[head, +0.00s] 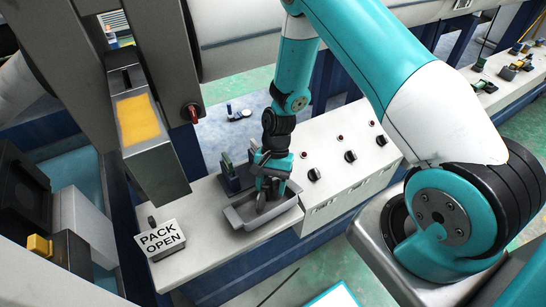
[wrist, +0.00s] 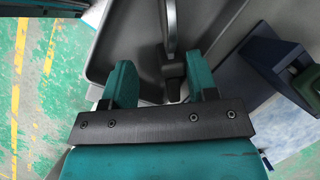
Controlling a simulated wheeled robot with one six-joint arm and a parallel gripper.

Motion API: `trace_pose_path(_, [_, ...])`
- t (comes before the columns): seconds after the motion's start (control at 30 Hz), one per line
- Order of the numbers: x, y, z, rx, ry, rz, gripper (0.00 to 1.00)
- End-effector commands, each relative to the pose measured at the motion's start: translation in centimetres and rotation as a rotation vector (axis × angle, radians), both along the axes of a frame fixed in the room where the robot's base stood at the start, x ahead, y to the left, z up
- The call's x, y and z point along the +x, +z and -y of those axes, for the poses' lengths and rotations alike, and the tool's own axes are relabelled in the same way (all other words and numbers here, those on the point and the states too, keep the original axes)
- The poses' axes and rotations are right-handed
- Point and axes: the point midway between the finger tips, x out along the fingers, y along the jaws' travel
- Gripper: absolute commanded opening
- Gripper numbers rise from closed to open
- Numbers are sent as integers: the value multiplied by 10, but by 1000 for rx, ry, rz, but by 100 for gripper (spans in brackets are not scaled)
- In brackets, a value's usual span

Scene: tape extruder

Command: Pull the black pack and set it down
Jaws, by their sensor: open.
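My gripper (head: 266,203) points down over a grey tray (head: 240,222) on the white counter. In the wrist view its two teal fingers (wrist: 160,80) are apart. A narrow grey upright piece (wrist: 170,35) shows between and beyond them, inside the tray (wrist: 220,22); I cannot tell whether a finger touches it. I cannot clearly identify the black pack. A dark blue holder (head: 235,184) stands just left of my gripper, with a green piece (head: 227,163) and dark slim parts in it. The holder also shows at the right of the wrist view (wrist: 262,58).
A "PACK OPEN" sign (head: 160,240) stands at the counter's left front. A grey machine head with a yellow panel (head: 138,118) hangs left of the tray. A white panel with black knobs (head: 350,157) lies to the right. A black box (head: 18,195) is at far left.

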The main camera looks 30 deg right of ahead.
Motion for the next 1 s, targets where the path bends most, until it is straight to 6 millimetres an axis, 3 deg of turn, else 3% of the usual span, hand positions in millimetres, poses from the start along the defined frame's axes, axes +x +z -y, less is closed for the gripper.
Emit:
trace_pose_path(0.6, [50, 129, 45, 3, -3, 25, 53])
trace_pose_path(0.8, [56, 148, 51, 4, -2, 21, 53])
trace_pose_path(1.0, [57, 152, 52, 4, -2, 21, 53])
